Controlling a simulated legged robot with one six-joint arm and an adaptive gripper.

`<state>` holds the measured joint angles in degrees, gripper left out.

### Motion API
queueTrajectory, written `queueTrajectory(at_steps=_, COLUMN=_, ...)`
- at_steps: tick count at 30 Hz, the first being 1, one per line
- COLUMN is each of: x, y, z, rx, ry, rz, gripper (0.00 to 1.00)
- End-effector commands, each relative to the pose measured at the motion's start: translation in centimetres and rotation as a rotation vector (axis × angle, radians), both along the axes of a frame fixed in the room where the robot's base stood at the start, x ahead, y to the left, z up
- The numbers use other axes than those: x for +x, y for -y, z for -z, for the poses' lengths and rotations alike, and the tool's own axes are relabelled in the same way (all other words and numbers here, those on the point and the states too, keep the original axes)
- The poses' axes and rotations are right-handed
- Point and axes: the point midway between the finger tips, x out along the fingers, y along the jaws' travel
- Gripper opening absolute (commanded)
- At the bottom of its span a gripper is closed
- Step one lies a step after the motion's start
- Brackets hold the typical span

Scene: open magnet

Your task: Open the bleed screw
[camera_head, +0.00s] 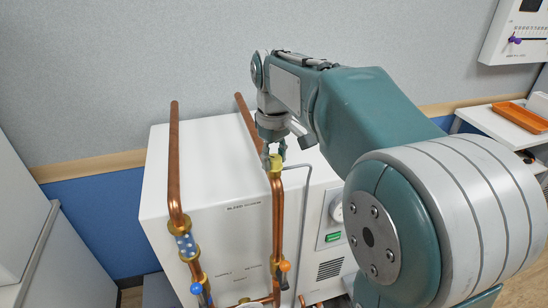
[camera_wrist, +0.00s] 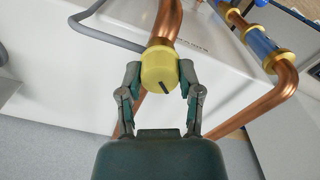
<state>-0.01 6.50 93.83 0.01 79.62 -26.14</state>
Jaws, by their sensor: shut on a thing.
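The bleed screw (camera_wrist: 160,71) is a yellow, round brass-coloured fitting with a dark slot, at the end of a copper pipe (camera_wrist: 166,20). In the head view the screw (camera_head: 276,163) sits at the top of the right copper pipe (camera_head: 278,215), in front of a white cabinet. My gripper (camera_wrist: 160,76) has one finger on each side of the screw and is shut on it. In the head view my gripper (camera_head: 274,152) reaches down onto the fitting from above, and its fingers partly hide it.
The white cabinet (camera_head: 205,240) stands behind the pipes. A left copper pipe (camera_head: 174,160) has a blue-banded section and a blue knob (camera_head: 196,288). An orange knob (camera_head: 285,266) sits low on the right pipe. A thin grey tube (camera_head: 305,215) runs close beside the screw. An orange tray (camera_head: 520,117) lies far right.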

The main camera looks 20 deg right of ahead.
Motion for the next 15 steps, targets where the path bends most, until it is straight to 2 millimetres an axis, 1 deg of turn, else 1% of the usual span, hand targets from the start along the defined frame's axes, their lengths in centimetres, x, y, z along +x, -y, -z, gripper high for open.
queueTrajectory(at_steps=1, x=-0.06, y=-0.04, z=0.28, rx=0.001, ry=-0.007, rz=-0.045, gripper=0.00)
queueTrajectory(at_steps=6, x=-0.07, y=-0.02, z=0.28, rx=0.002, ry=-0.008, rz=-0.205, gripper=0.00)
queueTrajectory(at_steps=15, x=-0.07, y=-0.02, z=0.28, rx=0.002, ry=-0.008, rz=-0.451, gripper=0.00)
